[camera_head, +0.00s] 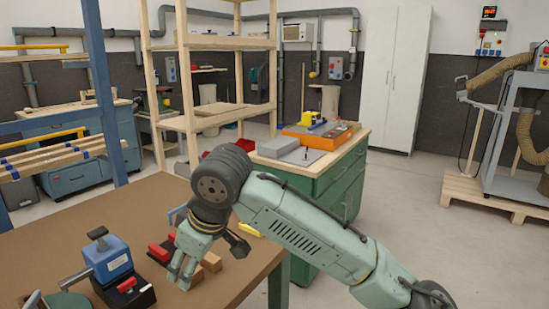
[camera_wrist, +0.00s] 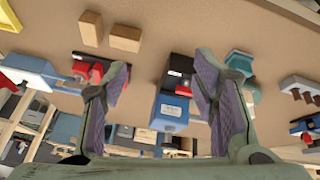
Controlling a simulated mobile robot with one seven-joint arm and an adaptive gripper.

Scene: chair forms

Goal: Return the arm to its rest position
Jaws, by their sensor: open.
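My gripper (camera_head: 181,272) hangs over the brown worktable at the end of my pale green arm, which bends down from a dark joint. In the wrist view my gripper (camera_wrist: 160,72) has its two purple-padded fingers spread wide apart with nothing held between them. A blue and black device (camera_wrist: 173,100) shows in the gap between the fingers, apart from them. In the head view a blue device on a black base (camera_head: 110,262) stands to the left of my gripper. The fingers partly hide the items behind them.
The worktable (camera_head: 60,225) holds wooden blocks (camera_wrist: 125,37) and red pieces (camera_head: 160,250) close to my gripper. A green cabinet (camera_head: 335,185) stands behind my arm, with an orange tray (camera_head: 325,140) on it. Wooden shelving (camera_head: 190,110) rises behind. Open floor (camera_head: 400,210) lies to the right.

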